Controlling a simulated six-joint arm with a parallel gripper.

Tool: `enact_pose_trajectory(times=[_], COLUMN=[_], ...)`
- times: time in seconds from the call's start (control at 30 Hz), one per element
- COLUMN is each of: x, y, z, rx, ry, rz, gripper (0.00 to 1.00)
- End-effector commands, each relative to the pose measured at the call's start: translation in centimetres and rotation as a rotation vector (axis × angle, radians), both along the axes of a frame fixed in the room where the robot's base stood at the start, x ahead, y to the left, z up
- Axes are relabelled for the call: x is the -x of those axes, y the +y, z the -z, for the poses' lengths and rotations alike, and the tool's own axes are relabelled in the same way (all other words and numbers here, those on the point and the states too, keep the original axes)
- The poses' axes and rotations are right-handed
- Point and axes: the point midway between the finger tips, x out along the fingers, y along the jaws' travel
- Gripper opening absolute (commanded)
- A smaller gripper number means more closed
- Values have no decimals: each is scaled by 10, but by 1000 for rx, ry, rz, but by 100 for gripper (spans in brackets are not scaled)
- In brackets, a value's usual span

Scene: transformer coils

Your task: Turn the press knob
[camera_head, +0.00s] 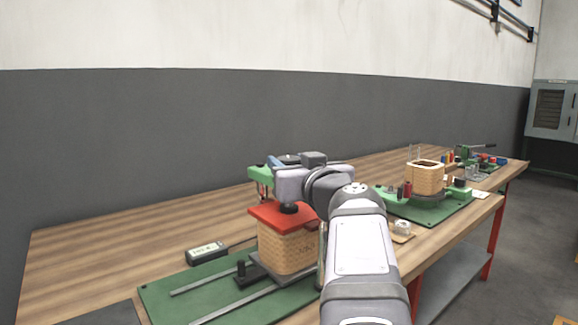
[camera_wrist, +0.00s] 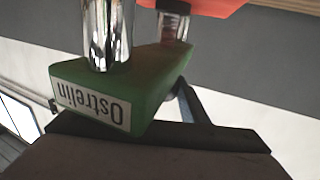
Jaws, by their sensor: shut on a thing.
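The green press (camera_head: 262,174) stands over a red plate (camera_head: 268,215) on a wound coil block (camera_head: 288,250). A dark foot (camera_head: 290,208) rests on the plate. My gripper (camera_head: 288,161) is at the top of the press, shut on the press knob, which is mostly hidden by the jaws and my wrist. In the wrist view the green press head (camera_wrist: 150,85) shows upside down with its "Ostrelin" label, two chrome posts and the red plate (camera_wrist: 215,6). A blue bar (camera_wrist: 190,103) shows beside it, and the dark gripper body fills the bottom edge.
A green base (camera_head: 215,290) with metal rails lies under the coil block. A dark meter (camera_head: 206,252) lies to its left. Another green station (camera_head: 430,210) with a wound coil (camera_head: 426,178) stands to the right. The bench's back left is clear.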

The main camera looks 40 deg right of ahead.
Motion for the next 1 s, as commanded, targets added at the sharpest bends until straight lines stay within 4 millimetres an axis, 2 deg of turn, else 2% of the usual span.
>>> enact_pose_trajectory(times=[0.17, 0.2, 0.23, 0.27, 1.0], x=[0, 0, 0, 0, 8], y=[0, 0, 0, 0, 3], z=[1, 1, 1, 1, 4], rx=[0, 0, 0, -1, 8], ry=[2, 2, 2, 2, -7], rz=[0, 0, 0, 0, -10], gripper=[18, 49, 57, 59, 59])
